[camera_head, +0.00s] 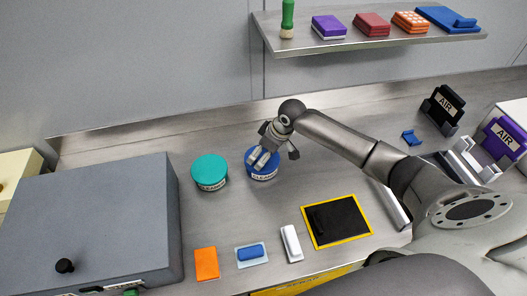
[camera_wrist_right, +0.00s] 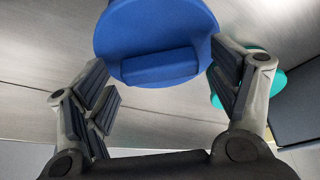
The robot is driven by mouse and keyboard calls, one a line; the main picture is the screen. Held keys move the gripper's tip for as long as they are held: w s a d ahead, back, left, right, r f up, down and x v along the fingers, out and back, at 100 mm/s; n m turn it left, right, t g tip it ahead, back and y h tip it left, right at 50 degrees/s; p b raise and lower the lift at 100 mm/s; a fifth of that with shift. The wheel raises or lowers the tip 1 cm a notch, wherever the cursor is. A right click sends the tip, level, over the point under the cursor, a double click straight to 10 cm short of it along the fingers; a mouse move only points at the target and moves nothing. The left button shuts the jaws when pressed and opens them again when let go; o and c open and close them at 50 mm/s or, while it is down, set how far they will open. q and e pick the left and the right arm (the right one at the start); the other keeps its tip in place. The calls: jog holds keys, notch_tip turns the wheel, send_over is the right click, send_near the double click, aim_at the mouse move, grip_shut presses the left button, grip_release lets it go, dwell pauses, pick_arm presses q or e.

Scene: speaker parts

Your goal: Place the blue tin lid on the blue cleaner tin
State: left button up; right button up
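The blue cleaner tin (camera_head: 264,177) stands upright on the metal bench with its label facing me. A blue round lid (camera_wrist_right: 157,28) with a raised block handle (camera_wrist_right: 160,66) shows in the right wrist view. In the head view the lid appears to sit on top of the tin, but my gripper hides much of it. My right gripper (camera_head: 277,154) is just above the tin. In the right wrist view its open fingers (camera_wrist_right: 160,72) are on either side of the handle, with gaps on both sides. My left gripper is not in view.
A teal-lidded cleaner tin (camera_head: 210,172) stands close to the left. A grey box (camera_head: 90,225) is farther left. An orange block (camera_head: 206,263), a blue block (camera_head: 251,252), a white block (camera_head: 291,243) and a yellow-edged black mat (camera_head: 336,220) lie in front. A shelf (camera_head: 370,41) hangs behind.

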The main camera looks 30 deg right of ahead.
jog(key=shift+r, duration=0.2)
jog(key=b+v, duration=0.1)
jog(key=v, duration=1.1)
jog(key=shift+b, duration=0.3)
jog(key=shift+f, duration=0.1)
